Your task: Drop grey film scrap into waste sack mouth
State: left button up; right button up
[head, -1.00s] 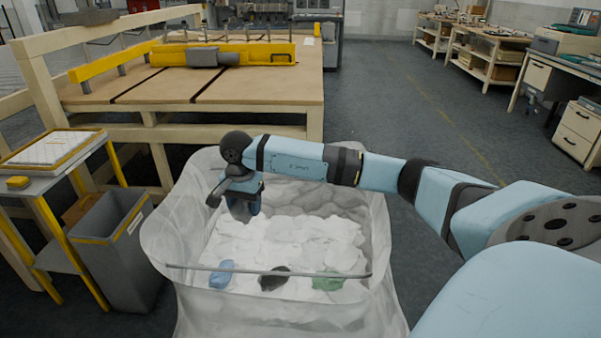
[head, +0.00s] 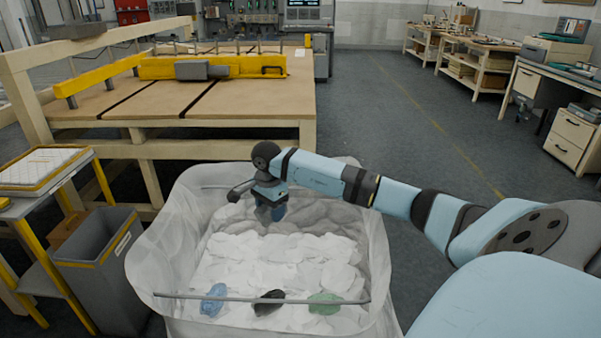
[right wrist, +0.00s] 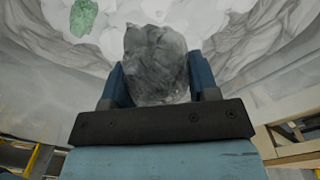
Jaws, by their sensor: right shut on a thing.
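The waste sack (head: 160,250) is a large, translucent, wide-mouthed sack standing in the lower middle of the head view. My right gripper (head: 270,209) is above the back part of its open mouth, pointing down. In the right wrist view the gripper (right wrist: 158,80) is shut on the crumpled grey film scrap (right wrist: 157,62), which sits between its two blue fingers. The scrap is hard to make out in the head view. White wadding (head: 280,265) lies inside the sack. My left gripper is not in view.
Blue (head: 213,300), black (head: 268,302) and green (head: 325,303) scraps lie on the wadding near the front. A thin rod (head: 240,297) crosses the sack's front. A grey bin (head: 105,270) stands left, a wooden worktable (head: 200,100) behind. The floor to the right is open.

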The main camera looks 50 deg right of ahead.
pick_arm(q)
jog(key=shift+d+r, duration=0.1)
pick_arm(e)
jog(key=shift+f, duration=0.4)
jog(key=o, duration=1)
pick_arm(q)
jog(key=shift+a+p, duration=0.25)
jog(key=shift+p, duration=0.9)
pick_arm(e)
notch_tip(320, 180, up, 14)
jog(key=shift+f, duration=0.1)
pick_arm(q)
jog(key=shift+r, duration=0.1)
